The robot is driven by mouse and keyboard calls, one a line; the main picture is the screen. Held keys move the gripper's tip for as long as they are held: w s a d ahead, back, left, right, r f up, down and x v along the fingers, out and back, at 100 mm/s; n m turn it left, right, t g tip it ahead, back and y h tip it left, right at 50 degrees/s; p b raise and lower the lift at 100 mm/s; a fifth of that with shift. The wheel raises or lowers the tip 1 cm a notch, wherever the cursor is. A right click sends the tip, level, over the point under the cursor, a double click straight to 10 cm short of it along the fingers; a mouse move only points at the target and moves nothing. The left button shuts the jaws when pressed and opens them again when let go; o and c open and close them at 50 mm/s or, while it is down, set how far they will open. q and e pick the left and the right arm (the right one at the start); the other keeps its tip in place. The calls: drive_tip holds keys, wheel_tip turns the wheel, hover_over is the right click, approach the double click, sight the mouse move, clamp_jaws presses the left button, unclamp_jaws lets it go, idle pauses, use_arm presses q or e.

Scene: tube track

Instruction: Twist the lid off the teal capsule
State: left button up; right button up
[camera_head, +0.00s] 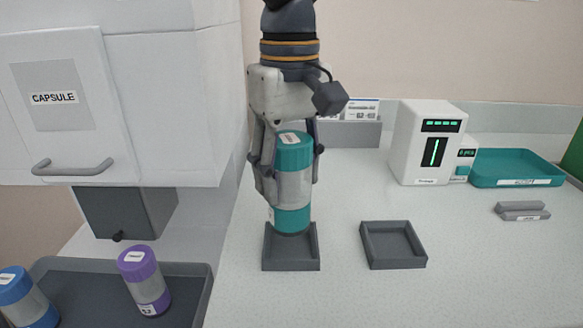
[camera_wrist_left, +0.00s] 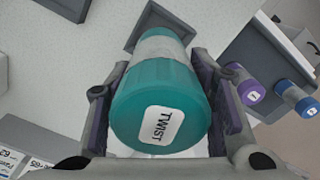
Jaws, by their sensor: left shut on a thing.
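The teal capsule (camera_head: 294,188) is upright, with a teal lid (camera_head: 294,152), a clear grey body and a teal base. The lid is on the body and its top label reads TWIST in the left wrist view (camera_wrist_left: 158,100). My left gripper (camera_head: 291,178) comes down from above, its fingers on both sides of the capsule, shut on it. I cannot tell whether the pads press on the lid or the body. The capsule's base is at a grey square holder (camera_head: 291,263); I cannot tell whether it rests in it. My right gripper is not in view.
An empty grey square tray (camera_head: 393,262) lies to the right. A white machine (camera_head: 428,145) and a teal tray (camera_head: 515,168) stand behind. Purple (camera_head: 146,280) and blue (camera_head: 25,298) capsules are in a dark bin at lower left, below a white CAPSULE cabinet (camera_head: 70,100).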

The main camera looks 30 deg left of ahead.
use_arm(q)
drive_tip(key=m, duration=0.4)
drive_tip(key=shift+d, duration=0.1)
drive_tip(key=m, duration=1.6)
drive_tip(key=shift+f, duration=0.1)
drive_tip(key=shift+f+m+b, duration=0.15)
drive_tip(key=shift+m+b, duration=0.3)
drive_tip(key=shift+m, duration=0.35)
drive_tip(key=shift+f, duration=0.85)
